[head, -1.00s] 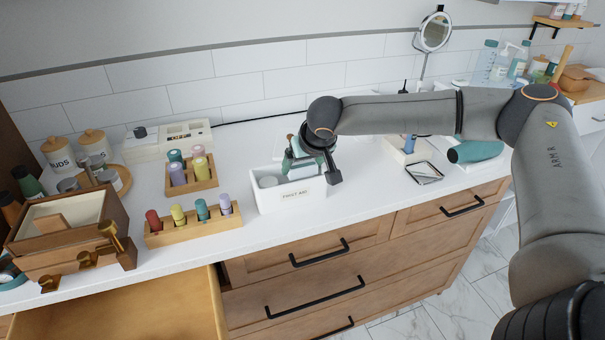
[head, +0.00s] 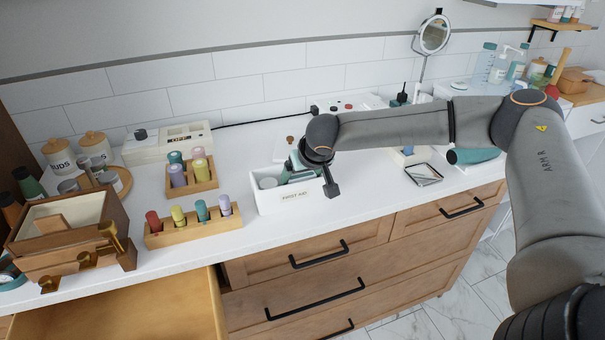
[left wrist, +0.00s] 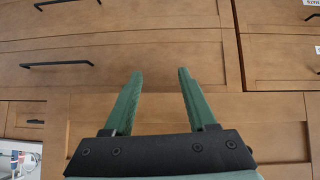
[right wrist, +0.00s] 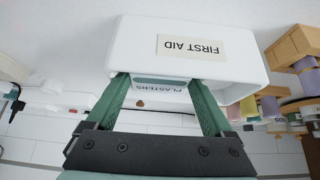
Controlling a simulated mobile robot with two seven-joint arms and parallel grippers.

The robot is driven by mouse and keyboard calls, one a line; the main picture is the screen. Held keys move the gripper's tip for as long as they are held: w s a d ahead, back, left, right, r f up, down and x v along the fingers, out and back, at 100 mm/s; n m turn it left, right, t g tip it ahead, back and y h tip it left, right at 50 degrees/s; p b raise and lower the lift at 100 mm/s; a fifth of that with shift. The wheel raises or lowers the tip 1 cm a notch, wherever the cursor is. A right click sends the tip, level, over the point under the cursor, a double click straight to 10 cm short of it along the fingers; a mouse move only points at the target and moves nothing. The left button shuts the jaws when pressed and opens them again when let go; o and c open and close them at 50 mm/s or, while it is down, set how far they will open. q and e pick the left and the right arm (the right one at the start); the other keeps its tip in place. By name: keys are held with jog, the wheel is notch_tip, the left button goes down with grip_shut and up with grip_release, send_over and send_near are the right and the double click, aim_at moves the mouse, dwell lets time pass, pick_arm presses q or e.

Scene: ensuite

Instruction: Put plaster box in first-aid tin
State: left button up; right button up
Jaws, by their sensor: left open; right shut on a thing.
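The first-aid tin (head: 283,202) is a white open box labelled FIRST AID at the counter's front edge; it also shows in the right wrist view (right wrist: 190,68). My right gripper (head: 301,172) is low over the right part of the tin's opening. In the right wrist view my right gripper (right wrist: 163,88) is shut on the plaster box (right wrist: 160,87), a pale box with a PLASTERS label, seen upside down and partly hidden by the tin. I cannot tell if it touches the tin's bottom. My left gripper (left wrist: 158,75) is open and empty, facing the wooden drawer fronts.
A white roll (head: 268,182) lies in the tin's left part. A wooden rack of coloured bottles (head: 193,224) stands left of the tin. A small mirror-like tray (head: 424,174) lies to the right. An open drawer (head: 120,308) juts out at the lower left.

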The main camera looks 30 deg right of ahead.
jog(key=o, duration=1.1)
jog(key=shift+s+a+f, duration=0.1)
jog(key=shift+s+f, duration=0.25)
jog(key=shift+f, duration=0.4)
jog(key=shift+c, duration=0.2)
jog(key=shift+w+r, duration=0.1)
jog(key=shift+r, duration=0.35)
jog(key=p+v, duration=0.1)
jog(key=v, duration=1.1)
jog(key=shift+w+r+p, duration=0.25)
jog(key=shift+r+p, duration=0.1)
